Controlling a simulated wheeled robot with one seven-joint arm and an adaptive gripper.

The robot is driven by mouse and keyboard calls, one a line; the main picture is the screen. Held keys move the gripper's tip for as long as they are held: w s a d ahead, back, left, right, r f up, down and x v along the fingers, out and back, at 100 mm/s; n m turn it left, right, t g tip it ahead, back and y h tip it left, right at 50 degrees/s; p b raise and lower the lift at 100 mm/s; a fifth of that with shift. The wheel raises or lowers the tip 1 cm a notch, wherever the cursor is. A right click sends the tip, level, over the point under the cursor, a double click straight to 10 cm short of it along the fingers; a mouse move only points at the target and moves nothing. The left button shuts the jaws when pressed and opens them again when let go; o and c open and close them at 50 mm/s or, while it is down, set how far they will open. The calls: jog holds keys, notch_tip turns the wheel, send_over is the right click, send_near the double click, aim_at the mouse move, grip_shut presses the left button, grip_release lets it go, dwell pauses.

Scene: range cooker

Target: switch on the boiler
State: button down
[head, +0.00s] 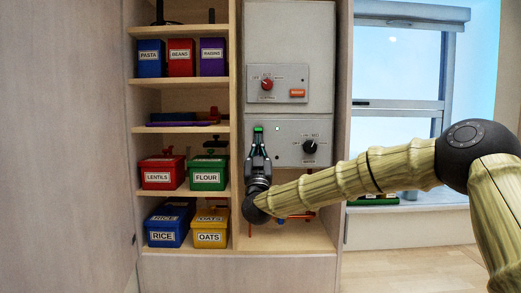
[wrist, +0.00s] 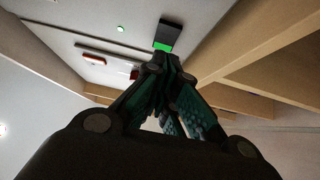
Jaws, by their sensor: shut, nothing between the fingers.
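The boiler (head: 289,40) is a grey-white box in the right-hand bay of the cabinet. Its lower panel (head: 290,158) carries a black knob (head: 310,146), a small pale light (head: 277,129) and a black switch with a green face (head: 258,129). In the wrist view the switch (wrist: 167,37) shows its green end facing my fingers, and the light (wrist: 120,28) glows pale green. My gripper (head: 258,143) is shut and empty, pointing up just below the switch. Its fingertips (wrist: 161,62) appear very close to the switch; I cannot tell whether they touch.
An upper panel (head: 278,84) has a red knob (head: 267,84) and a red-orange button (head: 297,93). Shelves on the left hold labelled boxes, including the flour box (head: 207,178) near my gripper. A wooden divider (head: 236,120) stands close left of it. A window (head: 400,80) is at right.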

jog(key=w+f+b+v, duration=0.1)
jog(key=b+v, duration=0.3)
jog(key=v, duration=0.5)
jog(key=shift+f, duration=0.5)
jog(key=shift+s, duration=0.2)
